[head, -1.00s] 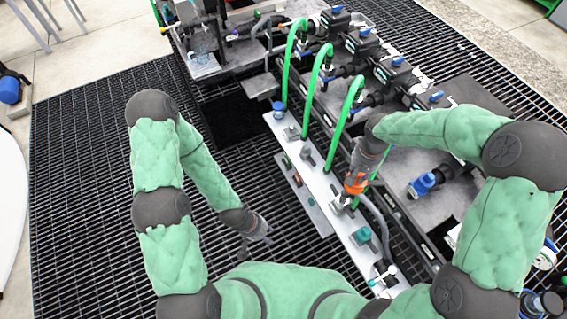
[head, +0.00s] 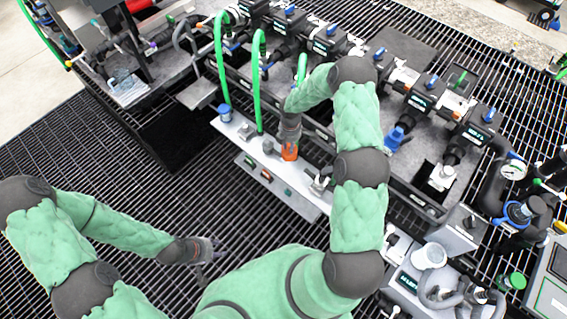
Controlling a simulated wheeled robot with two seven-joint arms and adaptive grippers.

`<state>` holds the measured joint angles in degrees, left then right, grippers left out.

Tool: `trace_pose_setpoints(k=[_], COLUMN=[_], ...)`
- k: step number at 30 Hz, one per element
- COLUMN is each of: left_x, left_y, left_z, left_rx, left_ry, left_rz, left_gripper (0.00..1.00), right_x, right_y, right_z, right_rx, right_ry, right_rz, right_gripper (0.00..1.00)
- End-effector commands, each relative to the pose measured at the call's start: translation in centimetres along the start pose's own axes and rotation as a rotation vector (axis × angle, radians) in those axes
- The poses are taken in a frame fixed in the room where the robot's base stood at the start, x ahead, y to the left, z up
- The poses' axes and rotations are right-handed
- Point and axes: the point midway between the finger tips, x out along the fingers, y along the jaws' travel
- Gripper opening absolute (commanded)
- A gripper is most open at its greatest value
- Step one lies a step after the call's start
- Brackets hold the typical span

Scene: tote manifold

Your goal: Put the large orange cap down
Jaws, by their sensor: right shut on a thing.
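The large orange cap (head: 290,154) is in the fingers of my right gripper (head: 289,143), which points down over the pale rail (head: 305,196). The gripper hides the upper part of the cap. I cannot tell whether the cap's underside touches the rail. My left gripper (head: 209,250) is empty and looks open, low at the left over the dark grating, away from the rail.
Metal clamps and a blue fitting (head: 225,113) stand along the rail. Green hoses (head: 259,80) arch up behind it. Black valves with blue handles line the grey manifold bench. A white cup (head: 428,256) and gauge (head: 513,170) are at the right. Open grating lies at the left.

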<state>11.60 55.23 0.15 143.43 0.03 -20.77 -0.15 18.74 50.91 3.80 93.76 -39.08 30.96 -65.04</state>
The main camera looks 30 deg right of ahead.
Motion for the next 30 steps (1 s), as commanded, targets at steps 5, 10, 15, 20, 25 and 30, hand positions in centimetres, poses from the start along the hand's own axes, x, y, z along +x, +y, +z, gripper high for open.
trace_pose_setpoints(k=[5,10,15,20,25,30], left_x=[0.3,0.3,0.3,0.3,0.3,0.3], left_y=[-0.1,-0.1,-0.1,-0.1,-0.1,-0.1], left_z=[0.0,0.0,0.0,0.0,0.0,0.0], left_rx=[0.000,0.000,0.000,0.000,0.000,0.000], left_ry=[0.000,0.001,0.001,0.001,0.001,0.001], left_rz=[0.000,0.000,0.000,0.000,0.000,0.000], left_gripper=[0.40,0.40,0.40,0.40,0.40,0.40], right_x=[2.5,2.9,2.9,2.9,2.9,2.9], right_y=[0.3,0.4,0.4,0.4,0.4,0.4], right_z=[1.4,1.8,1.8,1.7,1.7,1.7], right_rx=[-0.141,-0.182,-0.182,-0.181,-0.181,-0.180], right_ry=[0.000,-0.001,-0.001,-0.001,-0.001,-0.001], right_rz=[0.000,0.002,0.002,0.002,0.002,0.002], right_gripper=[0.00,0.00,0.00,0.00,0.00,0.00])
